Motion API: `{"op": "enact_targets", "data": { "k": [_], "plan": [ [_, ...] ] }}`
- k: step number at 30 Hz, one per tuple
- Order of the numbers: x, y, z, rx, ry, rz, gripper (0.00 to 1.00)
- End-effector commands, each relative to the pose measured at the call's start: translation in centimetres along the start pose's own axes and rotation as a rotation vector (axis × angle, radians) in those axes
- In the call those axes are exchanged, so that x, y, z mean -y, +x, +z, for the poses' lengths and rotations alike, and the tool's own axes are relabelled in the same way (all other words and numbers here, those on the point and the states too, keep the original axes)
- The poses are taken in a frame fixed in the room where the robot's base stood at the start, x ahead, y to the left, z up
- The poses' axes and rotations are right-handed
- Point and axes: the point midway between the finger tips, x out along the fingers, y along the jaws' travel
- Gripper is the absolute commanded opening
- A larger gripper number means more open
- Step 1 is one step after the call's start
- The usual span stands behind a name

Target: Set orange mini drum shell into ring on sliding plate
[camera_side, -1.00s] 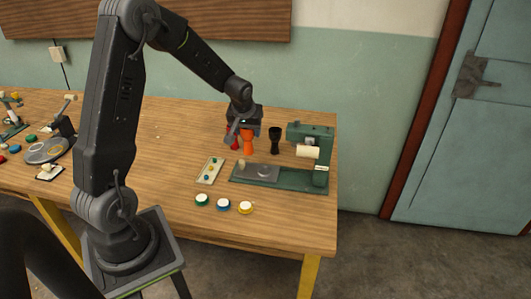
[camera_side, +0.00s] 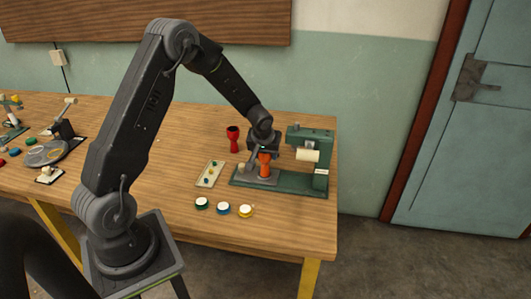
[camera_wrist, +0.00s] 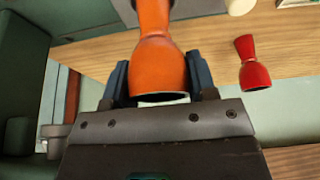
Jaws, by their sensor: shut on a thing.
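The orange mini drum shell (camera_side: 264,167) is upright over the grey sliding plate (camera_side: 250,175) on the green base of the press. My gripper (camera_side: 264,154) is shut on the shell near its upper end. In the wrist view the orange shell (camera_wrist: 160,62) sits between the two dark fingers of my gripper (camera_wrist: 159,82). The shell's lower end is at the plate, and I cannot tell whether it touches. The ring is hidden or too small to make out.
The green press (camera_side: 312,137) with a cream roller (camera_side: 308,155) stands just right of my gripper. A red drum shell (camera_side: 233,138) stands behind left. A pale tray (camera_side: 202,184) with small pieces lies left. Green (camera_side: 202,202), blue (camera_side: 224,208) and yellow (camera_side: 246,210) round pieces lie in front.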

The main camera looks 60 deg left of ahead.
Motion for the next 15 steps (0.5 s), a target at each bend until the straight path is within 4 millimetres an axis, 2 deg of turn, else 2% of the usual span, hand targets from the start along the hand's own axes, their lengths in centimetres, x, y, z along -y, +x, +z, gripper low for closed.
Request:
{"op": "enact_targets", "data": {
  "k": [7,8,15],
  "plan": [
    [0.0,0.64,0.25,0.0,0.001,0.0,0.27],
    [0.01,0.68,0.27,0.0,0.001,0.0,0.53],
    [0.02,0.62,0.26,0.0,0.001,0.0,0.76]
  ]
}}
